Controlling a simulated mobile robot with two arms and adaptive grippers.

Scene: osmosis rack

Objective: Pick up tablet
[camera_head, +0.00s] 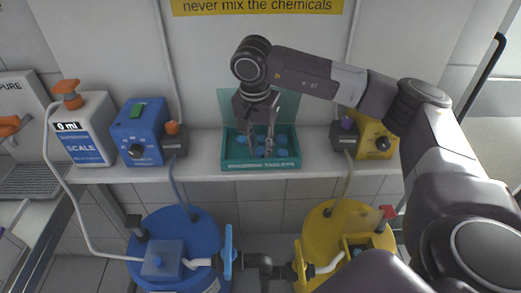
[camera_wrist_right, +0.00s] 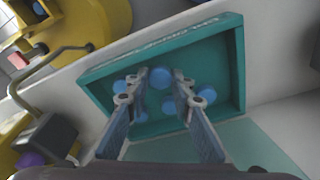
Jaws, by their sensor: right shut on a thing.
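Several round blue tablets lie in a teal tray (camera_head: 230,165) on the shelf; one tablet (camera_head: 282,153) shows at its right side. My right gripper (camera_head: 260,148) points down into the tray. In the right wrist view, the fingers of the gripper (camera_wrist_right: 157,84) stand on either side of a blue tablet (camera_wrist_right: 160,77), shut on it near the fingertips. Other tablets, such as the blue one (camera_wrist_right: 207,95), lie beside and behind the fingers, partly hidden. My left gripper is not in view.
A blue dosing box (camera_head: 140,135) and a white scale unit (camera_head: 82,130) stand left of the tray. A yellow box (camera_head: 375,138) stands to its right. Blue (camera_head: 175,220) and yellow (camera_head: 320,222) tanks stand below the shelf. A teal panel rises behind the tray.

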